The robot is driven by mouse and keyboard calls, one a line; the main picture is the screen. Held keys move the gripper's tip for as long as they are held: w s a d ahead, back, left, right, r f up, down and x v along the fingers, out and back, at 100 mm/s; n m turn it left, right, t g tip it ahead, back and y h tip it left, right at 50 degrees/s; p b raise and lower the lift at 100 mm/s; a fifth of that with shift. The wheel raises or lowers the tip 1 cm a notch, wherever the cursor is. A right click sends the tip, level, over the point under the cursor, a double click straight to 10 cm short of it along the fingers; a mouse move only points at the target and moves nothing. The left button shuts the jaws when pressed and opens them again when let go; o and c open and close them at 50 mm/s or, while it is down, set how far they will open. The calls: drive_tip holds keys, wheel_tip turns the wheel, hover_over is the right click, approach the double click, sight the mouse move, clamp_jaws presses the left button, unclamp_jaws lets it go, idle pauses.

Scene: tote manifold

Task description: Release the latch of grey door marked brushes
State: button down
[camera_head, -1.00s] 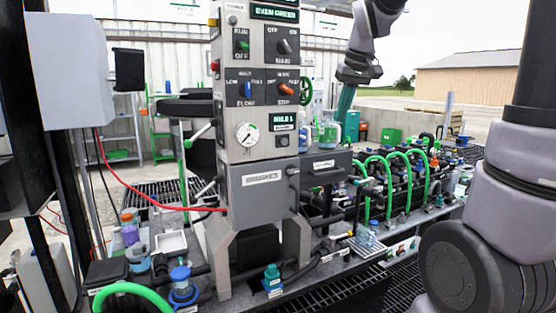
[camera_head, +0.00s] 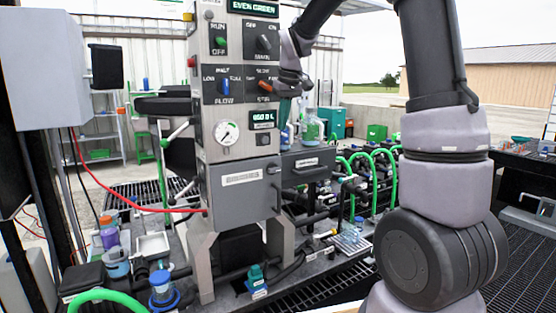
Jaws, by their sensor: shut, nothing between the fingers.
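The grey door (camera_head: 236,200) with a white label that seems to read BRUSHES (camera_head: 241,177) is on the lower front of the control column and looks closed. A small dark latch or handle (camera_head: 273,170) sits at its right edge. My gripper (camera_head: 285,114), teal and small in view, hangs from my arm's wrist beside the right side of the column, above and slightly right of the latch. It appears apart from the door, is shut and holds nothing. Its fingertips are hard to make out against the things behind.
A second dark grey labelled front (camera_head: 308,165) lies to the right, with bottles (camera_head: 312,127) above it. A red cable (camera_head: 140,205) runs to the door's left side. Green hoses (camera_head: 365,175) and black pipes crowd the right.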

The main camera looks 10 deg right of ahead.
sight(277, 167)
drive_tip(key=x, duration=0.8)
drive_tip(key=s+x, duration=0.1)
drive_tip(key=x, duration=0.4)
drive_tip(key=shift+s+d+f, duration=0.1)
drive_tip(key=shift+d+f, duration=0.05)
drive_tip(key=shift+f, duration=0.05)
